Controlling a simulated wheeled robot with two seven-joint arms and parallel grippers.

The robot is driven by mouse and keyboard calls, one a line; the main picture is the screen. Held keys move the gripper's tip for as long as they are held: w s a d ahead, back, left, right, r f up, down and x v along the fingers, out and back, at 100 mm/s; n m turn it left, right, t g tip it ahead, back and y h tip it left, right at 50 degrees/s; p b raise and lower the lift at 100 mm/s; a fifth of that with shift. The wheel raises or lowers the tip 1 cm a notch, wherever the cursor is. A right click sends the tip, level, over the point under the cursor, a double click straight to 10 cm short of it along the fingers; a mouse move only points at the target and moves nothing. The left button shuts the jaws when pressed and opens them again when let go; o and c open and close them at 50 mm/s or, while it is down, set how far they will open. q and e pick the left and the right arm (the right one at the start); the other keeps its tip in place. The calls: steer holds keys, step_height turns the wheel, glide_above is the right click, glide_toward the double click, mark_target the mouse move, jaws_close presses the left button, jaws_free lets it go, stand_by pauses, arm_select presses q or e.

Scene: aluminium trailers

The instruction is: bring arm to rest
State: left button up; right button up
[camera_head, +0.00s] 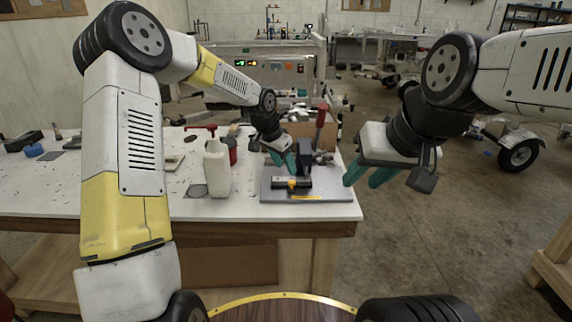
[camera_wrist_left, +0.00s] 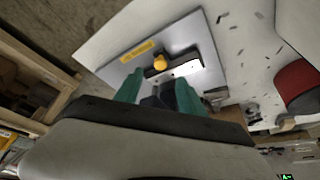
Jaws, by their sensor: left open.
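My left gripper (camera_head: 285,162) is open, with teal fingers pointing down over a grey plate (camera_head: 330,191) on the white workbench.
A white jug (camera_head: 217,168) stands left of the plate, close to my left arm. The workbench (camera_head: 130,199) ends just right of the plate. Open floor and a wheeled trailer (camera_head: 519,150) lie further right.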

arm_select(q)
steer(key=s+a+r+n+t+y, duration=0.1)
steer(key=s+a+r+n, duration=0.1)
steer(key=s+a+r, duration=0.45)
steer(key=s+a+r+n+t+y, duration=0.15)
steer(key=s+a+r, duration=0.25)
steer(key=s+r, duration=0.55)
steer(key=s+a+n, duration=0.1)
steer(key=s+n, duration=0.1)
steer(key=s, duration=0.7)
steer(key=s+a+r+n+h, duration=0.1)
steer(key=s+a+n, duration=0.1)
steer(key=s, duration=0.7)
steer(key=shift+a+r+n, duration=0.25)
steer(key=shift+a+n, duration=0.05)
steer(key=shift+n, duration=0.15)
